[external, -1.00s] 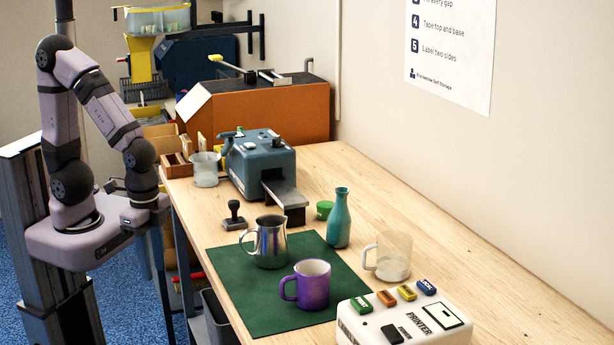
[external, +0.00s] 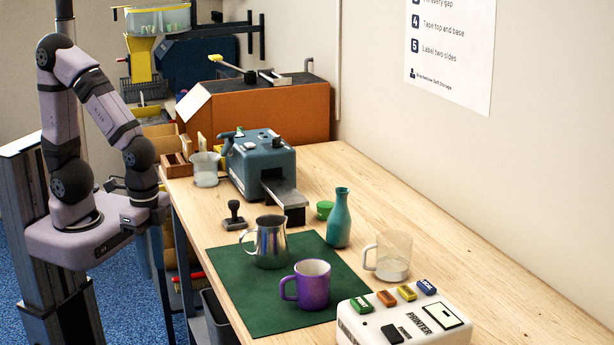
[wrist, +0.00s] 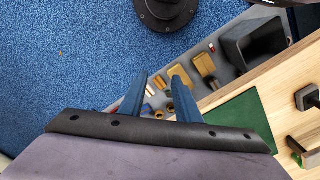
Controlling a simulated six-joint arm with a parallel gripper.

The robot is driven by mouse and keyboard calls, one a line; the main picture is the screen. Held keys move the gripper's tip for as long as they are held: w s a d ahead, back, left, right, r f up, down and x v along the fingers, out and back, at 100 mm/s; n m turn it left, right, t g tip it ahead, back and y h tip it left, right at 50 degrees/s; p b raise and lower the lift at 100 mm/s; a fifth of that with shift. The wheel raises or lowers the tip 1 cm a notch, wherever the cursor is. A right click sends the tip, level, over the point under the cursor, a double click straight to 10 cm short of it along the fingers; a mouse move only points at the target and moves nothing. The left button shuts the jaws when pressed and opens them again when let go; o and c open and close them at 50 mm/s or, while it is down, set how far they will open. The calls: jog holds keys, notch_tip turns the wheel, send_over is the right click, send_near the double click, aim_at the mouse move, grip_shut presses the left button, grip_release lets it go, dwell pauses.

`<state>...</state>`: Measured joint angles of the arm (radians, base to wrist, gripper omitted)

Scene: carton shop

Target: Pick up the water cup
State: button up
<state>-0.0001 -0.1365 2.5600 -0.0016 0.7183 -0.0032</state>
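A clear mug (external: 391,263) with some clear liquid in its bottom stands upright on the wooden bench in the external view, right of the green mat, its handle to the left. A second clear cup (external: 205,170) with a handle stands at the bench's far left edge, beside the blue machine. My gripper (wrist: 159,77) shows two blue fingers apart in the wrist view, with nothing between them. In the external view it hangs beside the bench's left edge, away from both cups. Neither clear cup is visible in the wrist view.
A steel pitcher (external: 270,243) and a purple mug (external: 312,286) stand on the green mat (external: 235,290). A teal bottle (external: 339,220) stands behind the clear mug, with a white printer (external: 412,325) in front. A blue machine (external: 258,165) stands farther back. The bench's right side is clear.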

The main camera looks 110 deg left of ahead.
notch_tip(320, 180, up, 16)
jog(key=p, duration=1.5)
jog(key=n+t+y+b, duration=0.6)
jog(key=t+b, duration=0.6)
jog(key=b, duration=0.3)
send_near(386, 258)
jog(key=shift+s+a, duration=0.3)
jog(key=shift+s, duration=0.5)
jog(key=shift+s+a, duration=0.25)
jog(key=shift+s, duration=0.6)
jog(key=shift+w, duration=0.1)
jog(key=shift+p+x, duration=1.4)
jog(key=shift+x, duration=1.05)
